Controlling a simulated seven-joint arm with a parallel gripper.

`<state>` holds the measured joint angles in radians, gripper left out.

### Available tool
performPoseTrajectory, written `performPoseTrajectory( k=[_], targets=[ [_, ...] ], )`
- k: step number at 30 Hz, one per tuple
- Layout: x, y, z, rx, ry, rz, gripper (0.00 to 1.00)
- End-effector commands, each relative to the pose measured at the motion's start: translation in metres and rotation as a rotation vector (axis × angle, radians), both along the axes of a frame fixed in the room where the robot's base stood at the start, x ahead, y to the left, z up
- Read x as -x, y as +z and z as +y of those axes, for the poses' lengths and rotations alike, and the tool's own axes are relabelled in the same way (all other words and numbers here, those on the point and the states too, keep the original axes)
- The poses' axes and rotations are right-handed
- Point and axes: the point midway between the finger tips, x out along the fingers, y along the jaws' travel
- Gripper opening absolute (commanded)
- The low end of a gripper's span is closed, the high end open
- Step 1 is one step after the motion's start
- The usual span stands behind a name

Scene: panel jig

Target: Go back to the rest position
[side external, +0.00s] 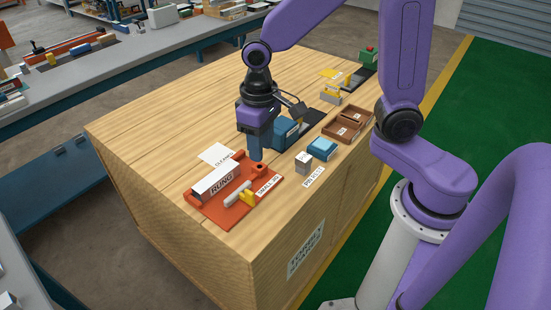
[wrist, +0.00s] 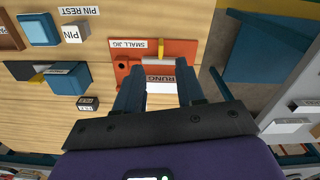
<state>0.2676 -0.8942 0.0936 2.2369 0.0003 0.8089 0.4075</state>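My gripper (side external: 256,157) hangs with its fingers pointing down over the workbench, above the far side of the orange-red small jig (side external: 208,207). In the wrist view the two fingers (wrist: 158,72) are apart, with nothing held between them. In the side view the RUNG block (side external: 216,181) lies in the jig, clear of the gripper. A pale cylinder (side external: 236,193) lies beside it, near a yellow clamp piece (side external: 248,199). The jig also shows in the wrist view (wrist: 185,48).
Behind the gripper stands a blue bin (side external: 285,133). The left part of the wooden bench top (side external: 150,130) is clear.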

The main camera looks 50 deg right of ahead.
Motion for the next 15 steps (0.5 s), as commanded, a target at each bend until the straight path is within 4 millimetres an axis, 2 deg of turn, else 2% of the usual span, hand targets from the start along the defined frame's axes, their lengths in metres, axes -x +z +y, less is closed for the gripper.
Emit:
performPoseTrajectory(
  k=[15],
  targets=[
    [0.112,0.023,-0.036,-0.013,0.541,-0.016,0.38]
  ],
)
